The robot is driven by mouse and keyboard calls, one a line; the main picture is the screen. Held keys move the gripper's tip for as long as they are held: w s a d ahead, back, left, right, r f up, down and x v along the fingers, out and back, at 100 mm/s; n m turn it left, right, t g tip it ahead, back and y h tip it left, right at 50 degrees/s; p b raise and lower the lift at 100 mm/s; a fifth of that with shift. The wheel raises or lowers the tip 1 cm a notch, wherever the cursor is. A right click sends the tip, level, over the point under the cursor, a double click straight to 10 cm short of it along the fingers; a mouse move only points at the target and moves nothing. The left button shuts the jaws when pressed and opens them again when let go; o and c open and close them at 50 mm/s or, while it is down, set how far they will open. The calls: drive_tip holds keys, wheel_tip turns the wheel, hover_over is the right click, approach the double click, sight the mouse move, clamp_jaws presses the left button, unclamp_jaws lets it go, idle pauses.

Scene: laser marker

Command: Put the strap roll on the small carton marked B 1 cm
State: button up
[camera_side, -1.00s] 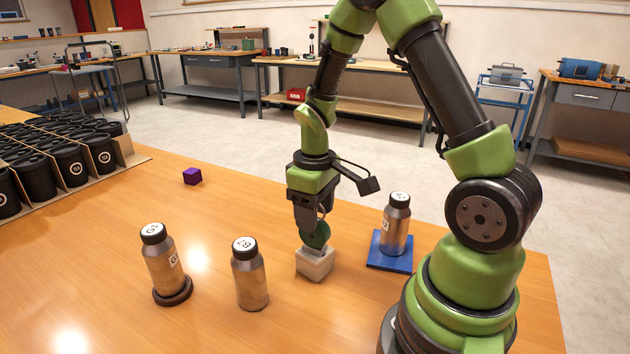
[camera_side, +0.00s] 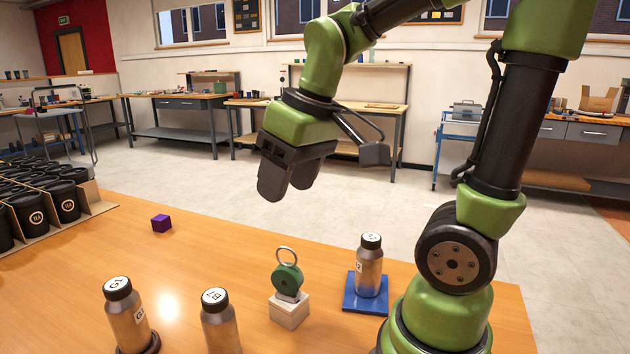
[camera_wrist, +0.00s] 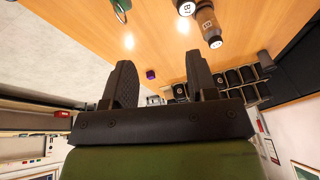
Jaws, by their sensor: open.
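A green round piece with a metal ring (camera_side: 287,279) stands upright on a small pale block (camera_side: 289,312), in the middle of the table's near part. I cannot tell for sure that it is the strap roll. I see no carton marked B. No mark is readable on the pale block. My gripper (camera_side: 288,182) is open and empty, tilted, high above and behind the green piece and clear of it. Its two dark fingers also show spread apart in the wrist view (camera_wrist: 160,78), where a bit of green (camera_wrist: 122,4) shows at the top edge.
A bottle marked B (camera_side: 219,325) and another bottle (camera_side: 127,318) on a dark round base stand left of the block. A bottle (camera_side: 369,268) stands on a blue pad (camera_side: 378,304) to its right. A purple cube (camera_side: 161,223) and black canisters (camera_side: 66,203) are further left.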

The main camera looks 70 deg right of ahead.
drive_tip(key=s+a+r+m+t+y, duration=0.1)
drive_tip(key=s+a+r+t, duration=0.1)
drive_tip(key=s, duration=0.4)
drive_tip(key=shift+a+m+t+y, duration=0.35)
drive_tip(key=shift+a+t, duration=0.35)
drive_tip(key=shift+a, duration=0.6)
drive_tip(key=shift+s+r, duration=0.1)
